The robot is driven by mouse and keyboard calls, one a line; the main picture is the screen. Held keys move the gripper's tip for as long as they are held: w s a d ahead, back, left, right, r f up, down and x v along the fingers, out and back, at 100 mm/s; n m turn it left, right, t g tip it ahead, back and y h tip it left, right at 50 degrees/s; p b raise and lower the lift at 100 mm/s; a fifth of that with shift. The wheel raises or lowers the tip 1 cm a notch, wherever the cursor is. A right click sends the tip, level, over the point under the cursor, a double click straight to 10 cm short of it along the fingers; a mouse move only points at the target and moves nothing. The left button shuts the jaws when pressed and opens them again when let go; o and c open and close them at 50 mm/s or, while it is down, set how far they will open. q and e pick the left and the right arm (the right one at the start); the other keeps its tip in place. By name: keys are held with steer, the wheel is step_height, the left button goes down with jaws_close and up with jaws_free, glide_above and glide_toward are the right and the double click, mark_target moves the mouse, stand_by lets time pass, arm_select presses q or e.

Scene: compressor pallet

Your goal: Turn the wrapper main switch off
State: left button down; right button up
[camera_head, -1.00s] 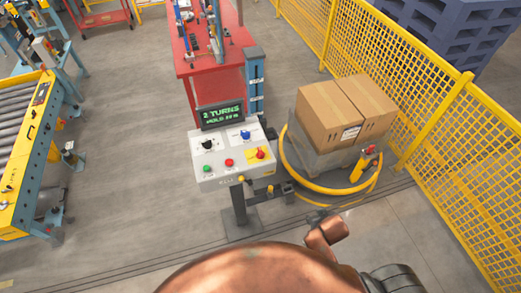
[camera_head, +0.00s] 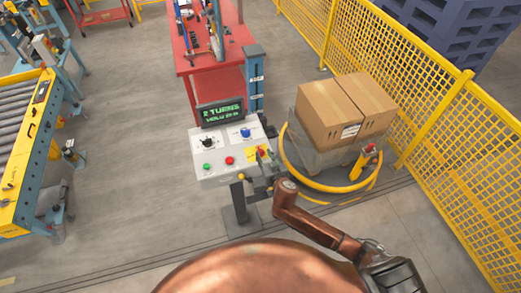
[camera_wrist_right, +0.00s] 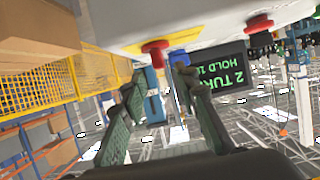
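The wrapper main switch (camera_head: 260,152) is a red handle on a yellow plate at the right of the pale control panel (camera_head: 206,177). In the right wrist view the red handle (camera_wrist_right: 154,48) shows beyond and just above my fingertips. My right gripper (camera_head: 260,170) is at the panel's lower right edge, close to the switch and partly covering its surroundings. In the right wrist view its two fingers (camera_wrist_right: 158,82) are apart with nothing held between them. I cannot tell whether a finger touches the handle. The handle's exact angle is unclear. My left gripper is not in view.
The panel also carries a blue knob (camera_head: 245,132), a black knob (camera_head: 207,142), a red button (camera_head: 230,160) and a green button (camera_head: 207,167). A lit display (camera_head: 222,113) stands behind. Wrapped cartons (camera_head: 335,110) and yellow fencing (camera_head: 425,90) are right; open floor is left.

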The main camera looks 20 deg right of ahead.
mark_target(261, 151)
steer(key=shift+x, duration=3.05)
steer(key=shift+s, duration=0.1)
steer(key=shift+c, duration=0.6)
jaws_close()
